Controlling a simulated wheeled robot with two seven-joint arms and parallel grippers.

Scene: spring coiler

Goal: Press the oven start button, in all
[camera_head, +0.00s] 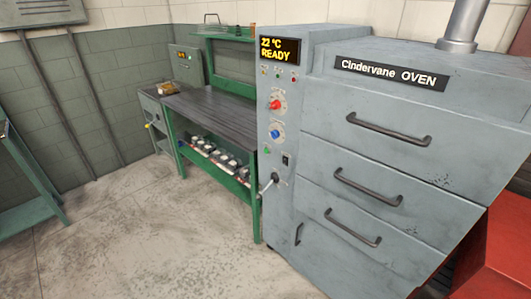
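The grey Cindervane oven (330,115) fills the right side of the head view. Its display (280,50) reads "22 °C READY". Below the display are a row of small lights or buttons, a red knob (275,104) and a blue knob (276,134). A small green button (267,150) sits low on the left of the panel, beside a black switch (285,160). Labels are too small to read, so I cannot tell for sure which one is the start button. The oven's three drawers look shut. Neither of my grippers shows.
A green workbench (215,107) with a dark top stands left of the oven, with several parts on its lower shelf. A red object (505,245) is at the lower right. The floor (165,240) in front is clear.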

